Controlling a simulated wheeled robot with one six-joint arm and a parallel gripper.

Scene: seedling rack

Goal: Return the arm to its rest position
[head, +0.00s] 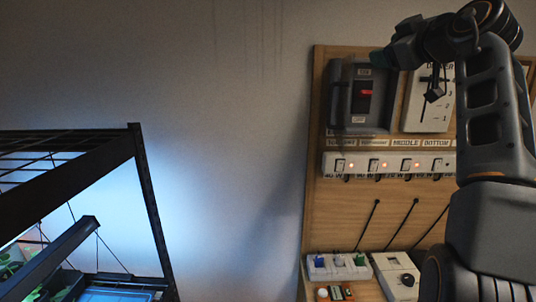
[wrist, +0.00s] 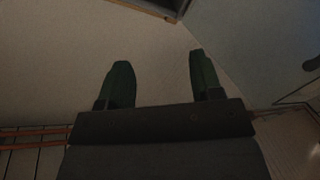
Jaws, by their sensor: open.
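My gripper (wrist: 160,80) shows in the wrist view with its two dark green fingers spread apart and nothing between them. Behind the fingers is a plain pale surface. In the head view my arm rises along the right side and bends over at the top to the left. Its end (head: 379,59) hangs in front of the upper part of the wooden board (head: 315,180), near the dark switch box. The fingers are small and dark there.
The board carries a dark box with a red switch (head: 366,93), a white scale plate (head: 413,110) and a power strip (head: 390,163) with lit red lights. Sockets (head: 338,266) and a dial box (head: 398,277) sit below. A black lit rack (head: 150,210) stands left; bare wall lies between.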

